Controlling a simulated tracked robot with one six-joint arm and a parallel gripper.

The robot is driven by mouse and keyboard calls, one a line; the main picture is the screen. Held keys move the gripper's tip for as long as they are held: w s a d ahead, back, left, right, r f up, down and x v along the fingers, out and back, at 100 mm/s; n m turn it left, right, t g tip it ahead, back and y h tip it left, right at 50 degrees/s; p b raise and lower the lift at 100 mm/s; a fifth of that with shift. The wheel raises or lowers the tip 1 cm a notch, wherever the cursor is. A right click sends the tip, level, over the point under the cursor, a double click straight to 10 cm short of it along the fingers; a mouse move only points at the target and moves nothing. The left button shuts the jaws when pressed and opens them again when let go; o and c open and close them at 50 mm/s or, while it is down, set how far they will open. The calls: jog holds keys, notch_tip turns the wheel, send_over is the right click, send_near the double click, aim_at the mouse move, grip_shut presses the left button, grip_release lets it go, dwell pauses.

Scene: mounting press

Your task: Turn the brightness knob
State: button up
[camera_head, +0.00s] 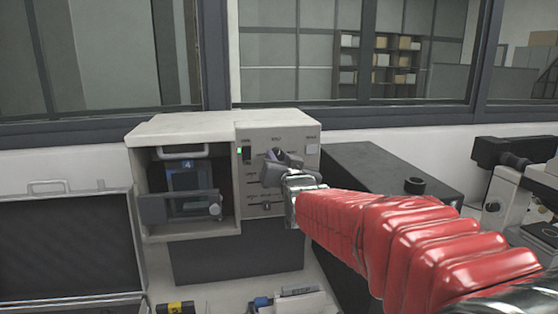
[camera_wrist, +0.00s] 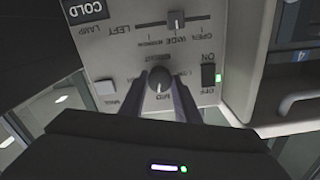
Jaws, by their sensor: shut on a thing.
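The brightness knob (camera_wrist: 159,80) is a round dark knob with a pale pointer mark on the light grey control panel (camera_head: 305,137). In the wrist view, which shows the panel upside down, my gripper (camera_wrist: 161,84) has one finger on each side of the knob and is shut on it. In the head view my gripper (camera_head: 276,157) is at the upper middle of the panel and hides most of the knob.
A black rocker switch (camera_wrist: 208,74) with a lit green lamp sits beside the knob. Sliders (camera_wrist: 176,20) and a pale button (camera_wrist: 104,87) are also near. The chamber door (camera_head: 180,208) is left of the panel. A dark box (camera_head: 390,185) stands to the right.

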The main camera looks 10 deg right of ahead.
jog(key=m, duration=1)
jog(key=shift+d+f+m, duration=0.1)
jog(key=shift+m, duration=1.5)
jog(key=o, duration=1)
jog(key=shift+o, duration=0.2)
jog(key=shift+s, duration=0.1)
jog(key=shift+s, duration=0.2)
jog(key=s, duration=1.3)
